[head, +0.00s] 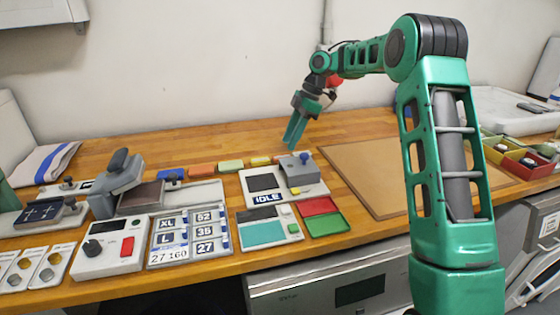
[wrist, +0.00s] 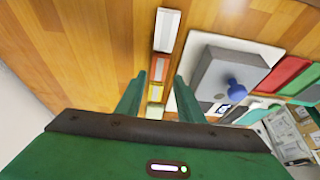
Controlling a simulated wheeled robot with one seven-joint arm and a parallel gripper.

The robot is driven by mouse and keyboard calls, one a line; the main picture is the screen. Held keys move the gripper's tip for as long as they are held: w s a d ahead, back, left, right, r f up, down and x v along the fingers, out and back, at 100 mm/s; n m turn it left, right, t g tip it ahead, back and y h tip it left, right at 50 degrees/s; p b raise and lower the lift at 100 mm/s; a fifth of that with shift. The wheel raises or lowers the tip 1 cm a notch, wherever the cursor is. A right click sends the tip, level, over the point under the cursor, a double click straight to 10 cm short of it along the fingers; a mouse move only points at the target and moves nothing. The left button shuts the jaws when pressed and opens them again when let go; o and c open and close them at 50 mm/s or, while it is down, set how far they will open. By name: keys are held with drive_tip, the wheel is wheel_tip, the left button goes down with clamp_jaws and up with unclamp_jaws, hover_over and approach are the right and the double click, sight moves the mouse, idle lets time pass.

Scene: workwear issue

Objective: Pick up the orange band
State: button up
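The orange band (head: 203,169) lies on the wooden worktop, in a row of coloured bands, between the blue band (head: 172,174) and the yellow-green band (head: 231,165). My gripper (head: 291,143) hangs above the right part of that row, to the right of the orange band and apart from it. In the wrist view my gripper (wrist: 156,97) is open, with nothing held between its fingers. Below the fingers are a yellow band (wrist: 155,92) and a reddish band (wrist: 160,68). I cannot make out the orange band in the wrist view.
A grey box with a blue knob (head: 298,170) stands close in front of the row's right end. A white band (wrist: 167,30) lies farther along the row. Red and green trays (head: 322,206) and a label board (head: 190,238) are nearer me. A brown mat (head: 375,165) lies right.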

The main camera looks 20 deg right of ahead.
sight(282, 156)
drive_tip(key=shift+x, duration=2.65)
drive_tip(key=shift+w, duration=0.15)
drive_tip(key=c, duration=0.8)
